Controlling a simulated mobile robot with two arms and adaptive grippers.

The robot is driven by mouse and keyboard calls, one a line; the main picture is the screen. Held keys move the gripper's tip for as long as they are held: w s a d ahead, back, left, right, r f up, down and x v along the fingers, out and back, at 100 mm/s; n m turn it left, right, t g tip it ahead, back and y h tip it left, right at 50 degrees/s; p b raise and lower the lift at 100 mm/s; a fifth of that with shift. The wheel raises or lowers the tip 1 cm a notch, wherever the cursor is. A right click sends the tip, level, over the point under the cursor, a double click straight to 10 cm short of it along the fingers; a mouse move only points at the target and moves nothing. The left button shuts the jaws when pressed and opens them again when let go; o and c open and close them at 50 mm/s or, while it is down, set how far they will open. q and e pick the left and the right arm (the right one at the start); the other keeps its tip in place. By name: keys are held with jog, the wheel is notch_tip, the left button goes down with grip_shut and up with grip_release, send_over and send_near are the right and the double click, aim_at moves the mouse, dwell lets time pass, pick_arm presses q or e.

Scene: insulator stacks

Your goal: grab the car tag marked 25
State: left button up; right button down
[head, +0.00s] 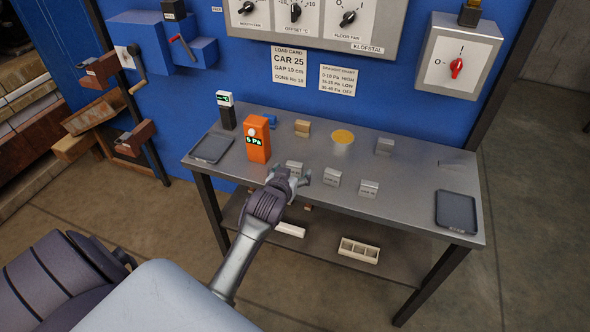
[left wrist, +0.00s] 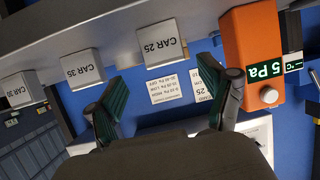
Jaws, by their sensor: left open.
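In the head view the tag (head: 294,167) stands on the metal table (head: 410,168), just right of the orange gauge (head: 257,138), partly behind my gripper. My left gripper (head: 289,176) is open and empty at the table's front edge, close in front of this tag. In the left wrist view the tag lies beyond the gap between the fingers (left wrist: 172,98), apart from them. My right gripper is not in view.
Tags CAR 35 (left wrist: 82,68) and another (left wrist: 20,90) stand in a row beside it. The orange gauge reads 5 Pa and is close to one finger in the left wrist view. A yellow-topped cup (head: 342,143) and dark trays (head: 456,211) are also on the table.

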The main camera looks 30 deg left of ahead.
aim_at(295, 163)
pick_arm(q)
jog(key=x, duration=0.5)
jog(key=shift+a, duration=0.4)
jog(key=shift+r, duration=0.1)
jog(key=c, duration=1.3)
jog(key=shift+r, duration=0.15)
